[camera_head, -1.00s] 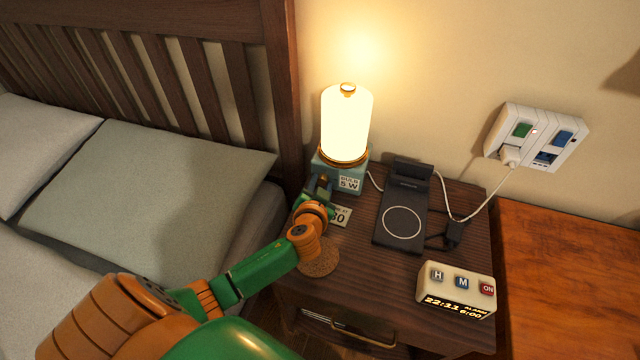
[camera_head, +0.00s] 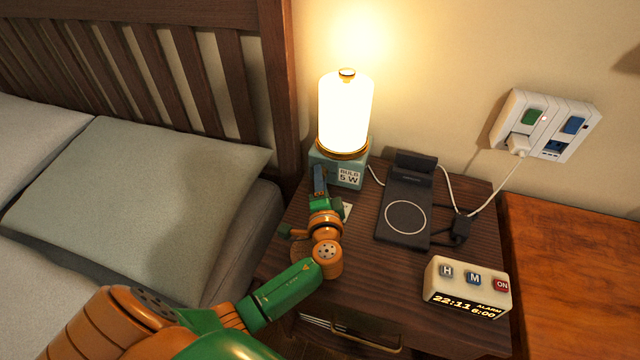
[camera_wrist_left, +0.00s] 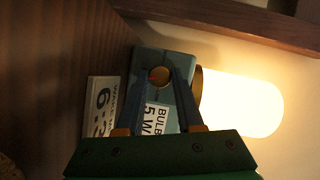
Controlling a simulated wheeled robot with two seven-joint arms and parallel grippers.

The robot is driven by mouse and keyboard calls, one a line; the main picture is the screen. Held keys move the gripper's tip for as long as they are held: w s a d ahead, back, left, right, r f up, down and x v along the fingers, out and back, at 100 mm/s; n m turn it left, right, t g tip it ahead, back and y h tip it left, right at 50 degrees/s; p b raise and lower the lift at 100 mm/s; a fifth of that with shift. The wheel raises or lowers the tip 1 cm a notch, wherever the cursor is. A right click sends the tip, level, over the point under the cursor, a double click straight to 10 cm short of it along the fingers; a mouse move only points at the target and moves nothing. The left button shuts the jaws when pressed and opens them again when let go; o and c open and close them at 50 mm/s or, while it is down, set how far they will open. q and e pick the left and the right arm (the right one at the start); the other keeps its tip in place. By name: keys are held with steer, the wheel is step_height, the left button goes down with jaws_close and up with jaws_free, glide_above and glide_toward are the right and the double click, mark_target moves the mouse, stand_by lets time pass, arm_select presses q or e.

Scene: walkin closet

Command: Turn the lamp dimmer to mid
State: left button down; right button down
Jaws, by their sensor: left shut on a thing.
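The lamp (camera_head: 345,112) stands lit at the back left of the nightstand. Its shade glows white above a brass ring and a blue-grey base (camera_head: 349,175) labelled "BULB 5 W". In the left wrist view the small round dimmer knob (camera_wrist_left: 159,77), brass with a reddish mark, is on the front face of the base. My right gripper is not in view.
A black charging stand (camera_head: 406,212) with cables lies right of the lamp. A cream alarm clock (camera_head: 467,287) sits at the front right. A card (camera_wrist_left: 103,105) lies beside the base. The bed pillow (camera_head: 140,195) is left. A wall outlet (camera_head: 545,124) is above right.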

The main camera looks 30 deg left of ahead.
arm_select(q)
steer(key=shift+m+y+b, duration=0.3)
steer(key=shift+m, duration=0.2)
stand_by(0.3)
steer(key=c, duration=0.5)
jaws_free()
steer(key=shift+c, duration=0.2)
